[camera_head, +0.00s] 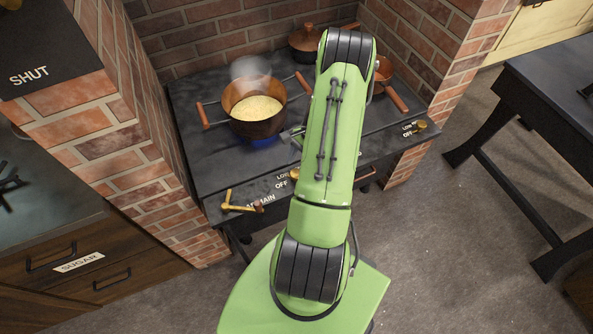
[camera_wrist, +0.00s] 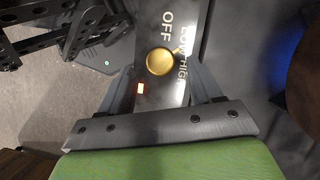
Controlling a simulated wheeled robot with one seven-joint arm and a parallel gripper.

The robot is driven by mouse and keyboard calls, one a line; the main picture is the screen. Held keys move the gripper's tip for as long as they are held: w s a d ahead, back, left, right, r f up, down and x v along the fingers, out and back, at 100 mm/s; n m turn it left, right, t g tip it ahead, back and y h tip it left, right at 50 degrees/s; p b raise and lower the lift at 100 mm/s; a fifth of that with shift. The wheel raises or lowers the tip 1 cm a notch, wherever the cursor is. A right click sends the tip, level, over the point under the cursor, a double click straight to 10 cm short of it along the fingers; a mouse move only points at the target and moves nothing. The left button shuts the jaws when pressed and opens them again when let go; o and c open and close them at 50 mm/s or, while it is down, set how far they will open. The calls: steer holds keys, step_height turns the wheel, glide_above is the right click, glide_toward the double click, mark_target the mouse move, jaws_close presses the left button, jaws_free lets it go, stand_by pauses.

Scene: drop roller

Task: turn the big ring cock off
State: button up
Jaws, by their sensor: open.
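A round brass cock knob (camera_wrist: 160,61) is in the wrist view on a dark panel marked OFF, LOW and HIGH. A small nub on its edge points to the LOW/HIGH lettering, away from OFF. My gripper (camera_wrist: 161,68) is open, its fingers on either side of the knob; I cannot tell whether they touch it. A pot of yellow food (camera_head: 258,108) sits above a blue flame (camera_head: 258,142), with steam rising.
A brass lever (camera_head: 240,207) marked MAIN is at the stove's left front. Another brass knob (camera_head: 421,125) is at its right end. A lidded pot (camera_head: 308,42) and a pan handle (camera_head: 397,98) are behind my arm. Brick walls flank the stove. A dark table (camera_head: 550,85) stands right.

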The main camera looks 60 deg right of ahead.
mark_target(296, 173)
steer(key=shift+x, duration=1.5)
steer(key=shift+r, duration=0.1)
steer(key=c, duration=1)
steer(key=shift+n, duration=0.3)
steer(key=n, duration=0.2)
steer(key=n+g+b, duration=0.1)
steer(key=shift+w+n+g, duration=0.15)
steer(key=shift+n+g, duration=0.15)
steer(key=shift+n, duration=0.1)
steer(key=n+g, duration=0.1)
steer(key=n, duration=0.1)
steer(key=n+g+b, duration=0.1)
steer(key=n, duration=0.2)
steer(key=shift+w+h, duration=0.1)
steer(key=shift+h, duration=0.3)
steer(key=shift+n, duration=0.4)
